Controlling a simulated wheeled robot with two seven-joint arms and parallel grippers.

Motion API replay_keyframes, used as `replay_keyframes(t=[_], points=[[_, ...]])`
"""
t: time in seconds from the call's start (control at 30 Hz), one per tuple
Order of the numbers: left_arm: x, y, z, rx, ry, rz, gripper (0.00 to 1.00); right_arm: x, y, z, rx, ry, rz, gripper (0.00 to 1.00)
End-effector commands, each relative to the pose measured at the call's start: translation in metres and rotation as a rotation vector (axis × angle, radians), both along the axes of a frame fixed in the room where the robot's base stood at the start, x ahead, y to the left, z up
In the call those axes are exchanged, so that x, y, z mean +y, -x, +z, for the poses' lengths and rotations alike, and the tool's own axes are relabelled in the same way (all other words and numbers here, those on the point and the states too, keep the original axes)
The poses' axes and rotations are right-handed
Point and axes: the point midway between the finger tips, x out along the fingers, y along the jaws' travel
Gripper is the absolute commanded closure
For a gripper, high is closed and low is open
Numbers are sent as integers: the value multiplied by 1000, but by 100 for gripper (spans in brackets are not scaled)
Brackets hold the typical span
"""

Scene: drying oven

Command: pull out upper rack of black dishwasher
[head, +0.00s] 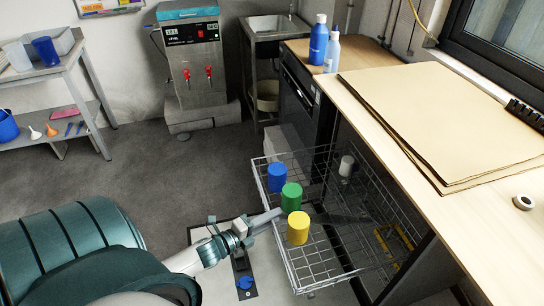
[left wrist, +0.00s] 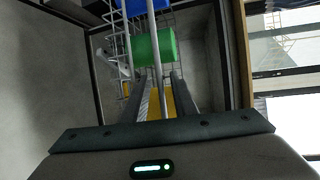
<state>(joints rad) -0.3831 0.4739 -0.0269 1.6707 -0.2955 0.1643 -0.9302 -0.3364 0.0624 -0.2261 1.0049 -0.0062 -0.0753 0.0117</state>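The upper rack (head: 308,262) is a wire basket that stands out from under the wooden counter, over the dishwasher's lowered door (head: 215,285). A blue cup (head: 277,177), a green cup (head: 291,196) and a yellow cup (head: 298,228) stand along its near side. My left gripper (head: 272,216) is at the rack's front edge, beside the green and yellow cups. In the left wrist view its fingers (left wrist: 159,78) are apart, with a rack wire between them. The green cup (left wrist: 154,47) shows just beyond the tips. Whether the fingers touch the wire is unclear. My right gripper is out of view.
The wooden counter (head: 455,210) runs above the rack's right side and carries beige sheets (head: 445,115) and blue bottles (head: 318,40). A dark appliance front (head: 298,105) stands behind the rack. Grey floor (head: 190,165) left of the rack is free.

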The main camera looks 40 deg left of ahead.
Motion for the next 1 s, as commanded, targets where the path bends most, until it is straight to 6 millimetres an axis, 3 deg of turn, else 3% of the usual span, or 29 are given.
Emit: replay_keyframes(t=[0.47, 0.67, 1.0], points=[[1, 8, 2, -2, 1, -1, 75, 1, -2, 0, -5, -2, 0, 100], [5, 30, 5, 0, -1, -1, 75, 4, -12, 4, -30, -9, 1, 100], [16, 85, 14, 2, 0, 0, 75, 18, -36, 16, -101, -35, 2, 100]])
